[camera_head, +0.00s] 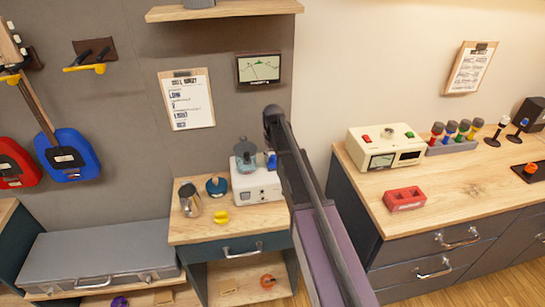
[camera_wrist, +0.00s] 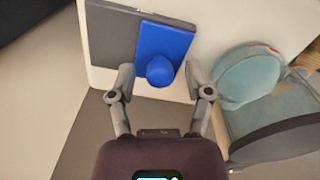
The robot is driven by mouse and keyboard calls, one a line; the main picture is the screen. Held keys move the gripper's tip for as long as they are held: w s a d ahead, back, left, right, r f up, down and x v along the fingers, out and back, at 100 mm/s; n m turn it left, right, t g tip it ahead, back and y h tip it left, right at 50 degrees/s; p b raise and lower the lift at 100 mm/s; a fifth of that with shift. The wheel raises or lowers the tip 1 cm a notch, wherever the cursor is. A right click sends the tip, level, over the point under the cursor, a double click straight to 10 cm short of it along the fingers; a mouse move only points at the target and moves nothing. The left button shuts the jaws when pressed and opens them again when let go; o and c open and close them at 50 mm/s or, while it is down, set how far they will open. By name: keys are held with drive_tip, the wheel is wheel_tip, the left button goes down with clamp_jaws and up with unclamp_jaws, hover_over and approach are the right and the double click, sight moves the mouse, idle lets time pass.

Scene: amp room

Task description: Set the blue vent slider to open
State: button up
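The blue vent slider (camera_wrist: 165,42) is a flat blue plate with a rounded knob (camera_wrist: 160,70), set beside a dark grey strip (camera_wrist: 111,35) on a white face. My gripper (camera_wrist: 160,78) is open, one finger on each side of the knob, with visible gaps between fingers and knob. I cannot tell how deep the knob sits between them. In the head view, a small blue part (camera_head: 271,161) shows on the white machine (camera_head: 256,186), just left of my arm. My gripper is not clearly visible there.
A teal-grey vessel (camera_head: 245,154) is at the machine's top; a teal rounded object (camera_wrist: 248,75) is close to the right finger in the wrist view. A metal pitcher (camera_head: 190,200), blue round item (camera_head: 216,187) and yellow item (camera_head: 221,217) stand left on the wooden top (camera_head: 185,232).

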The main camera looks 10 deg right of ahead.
clamp_jaws()
drive_tip(key=shift+d, duration=2.7)
drive_tip(key=shift+o, duration=1.1)
unclamp_jaws()
drive_tip(key=shift+d, duration=0.15)
drive_tip(key=shift+a, duration=0.2)
